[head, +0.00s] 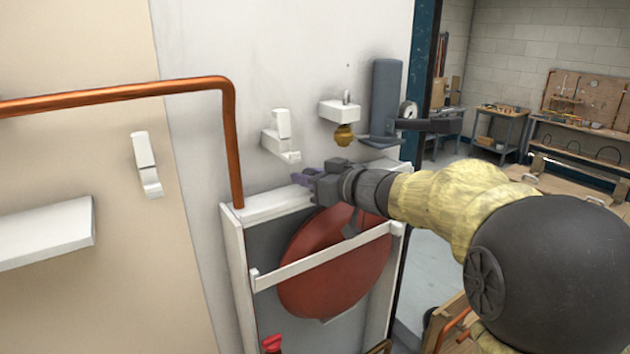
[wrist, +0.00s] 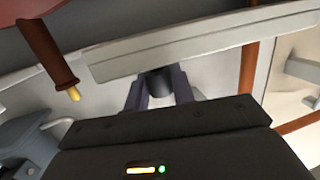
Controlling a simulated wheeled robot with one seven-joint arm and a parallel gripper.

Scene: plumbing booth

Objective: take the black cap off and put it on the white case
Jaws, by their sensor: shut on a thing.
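My gripper (head: 303,178) reaches in from the right, just above the top of the white case (head: 236,262) in the head view. In the wrist view its two purple-grey fingers (wrist: 160,92) are shut on the black cap (wrist: 160,82), a short dark cylinder. The cap is close to a white bar or edge of the case (wrist: 200,42). I cannot tell whether the cap touches the case. In the head view I cannot make out the cap at the fingers.
A red round vessel (head: 320,265) sits in the case behind a white crossbar. A copper pipe (head: 231,140) runs down to the case's left. White wall brackets (head: 281,137), a brass fitting (head: 344,135) and a grey bracket (head: 386,95) are close above the gripper.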

